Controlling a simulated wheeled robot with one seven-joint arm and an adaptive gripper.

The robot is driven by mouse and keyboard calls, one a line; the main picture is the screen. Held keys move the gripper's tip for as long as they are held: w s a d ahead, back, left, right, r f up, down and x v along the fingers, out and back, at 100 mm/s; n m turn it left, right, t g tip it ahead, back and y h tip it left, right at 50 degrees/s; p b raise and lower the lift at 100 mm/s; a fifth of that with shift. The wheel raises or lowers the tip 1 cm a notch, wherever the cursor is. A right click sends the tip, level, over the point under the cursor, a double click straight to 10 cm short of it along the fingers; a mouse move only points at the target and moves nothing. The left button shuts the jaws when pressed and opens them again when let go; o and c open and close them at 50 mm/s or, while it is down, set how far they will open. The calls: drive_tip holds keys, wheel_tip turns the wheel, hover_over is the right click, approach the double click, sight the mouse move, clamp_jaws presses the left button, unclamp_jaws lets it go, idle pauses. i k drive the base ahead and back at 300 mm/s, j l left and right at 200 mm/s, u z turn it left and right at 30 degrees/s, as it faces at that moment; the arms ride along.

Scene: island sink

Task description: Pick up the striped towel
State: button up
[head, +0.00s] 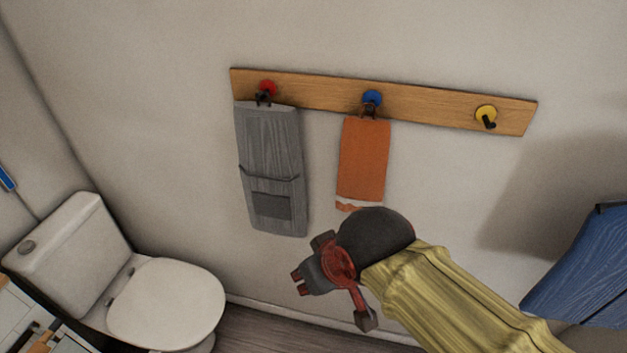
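A grey towel (270,160) with streaky lines and a darker patch low down hangs flat against the wall under a red knob. An orange towel (363,158) hangs to its right under a blue knob; its lower end is partly hidden by my arm.
A wooden hook board (430,104) carries both towels; its yellow hook (487,117) is empty. A white toilet (165,300) stands at lower left. A blue wood-grained object (585,265) is at the right edge. The wall between is clear.

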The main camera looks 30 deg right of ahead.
sight(366, 142)
drive_tip(key=z, duration=0.9)
drive_tip(key=k+l, duration=0.15)
drive_tip(key=l, duration=0.25)
drive_tip(key=k+l, duration=0.1)
drive_tip(key=l, duration=0.3)
drive_tip(key=k+l+u, duration=0.1)
drive_tip(key=l, duration=0.25)
